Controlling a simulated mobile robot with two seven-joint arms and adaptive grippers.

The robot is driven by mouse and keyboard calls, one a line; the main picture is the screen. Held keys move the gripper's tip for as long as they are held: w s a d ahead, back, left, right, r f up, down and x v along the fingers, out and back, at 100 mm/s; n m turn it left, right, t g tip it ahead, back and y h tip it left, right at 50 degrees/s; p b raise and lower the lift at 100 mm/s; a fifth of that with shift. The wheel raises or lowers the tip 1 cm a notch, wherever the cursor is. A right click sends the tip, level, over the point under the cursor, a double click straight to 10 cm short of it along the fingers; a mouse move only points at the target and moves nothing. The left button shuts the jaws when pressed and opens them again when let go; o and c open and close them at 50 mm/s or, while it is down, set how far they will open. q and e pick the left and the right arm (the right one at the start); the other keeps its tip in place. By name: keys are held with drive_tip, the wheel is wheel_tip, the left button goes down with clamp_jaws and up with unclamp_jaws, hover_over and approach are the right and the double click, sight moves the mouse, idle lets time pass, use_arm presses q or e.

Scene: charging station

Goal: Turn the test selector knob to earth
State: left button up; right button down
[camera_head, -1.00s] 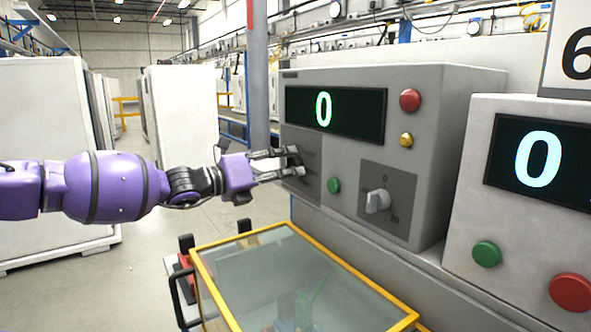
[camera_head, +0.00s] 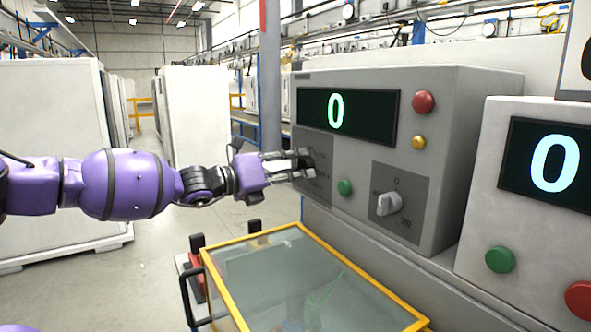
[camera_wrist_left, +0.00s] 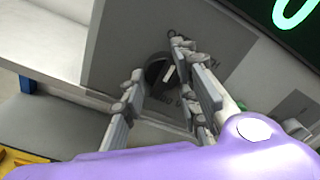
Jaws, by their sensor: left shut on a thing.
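The test selector knob (camera_wrist_left: 158,76) is black with a white pointer line and sits on a dark grey square plate (camera_wrist_left: 118,48). In the wrist view the pointer leans up and to the right. My left gripper (camera_head: 303,163) reaches in from the left to the lower left of the grey tester's front. In the wrist view its two fingers (camera_wrist_left: 158,64) are on either side of the knob, shut on it. In the head view the fingers cover most of the knob and part of the plate's printing, which is too small to read. My right gripper is not in view.
The grey tester (camera_head: 462,150) has a display reading 0 (camera_head: 347,115), red (camera_head: 423,102), yellow (camera_head: 418,142) and green (camera_head: 345,187) buttons, and a white knob (camera_head: 389,204). A second tester (camera_head: 475,225) stands at right. A yellow-framed glass-topped box (camera_head: 300,268) lies below the arm.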

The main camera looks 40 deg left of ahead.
use_arm(q)
drive_tip(key=shift+f, duration=0.15)
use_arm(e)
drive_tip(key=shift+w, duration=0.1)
use_arm(q)
drive_tip(key=m, duration=0.9)
drive_tip(key=shift+a+r, duration=0.15)
drive_tip(key=shift+r, duration=0.1)
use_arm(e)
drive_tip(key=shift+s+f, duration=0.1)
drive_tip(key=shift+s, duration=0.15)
use_arm(q)
drive_tip(key=shift+m, duration=0.3)
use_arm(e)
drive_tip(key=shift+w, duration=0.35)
use_arm(q)
drive_tip(key=o, duration=1)
drive_tip(key=shift+w+a, duration=0.1)
drive_tip(key=shift+o, duration=0.2)
drive_tip(key=v, duration=1.2)
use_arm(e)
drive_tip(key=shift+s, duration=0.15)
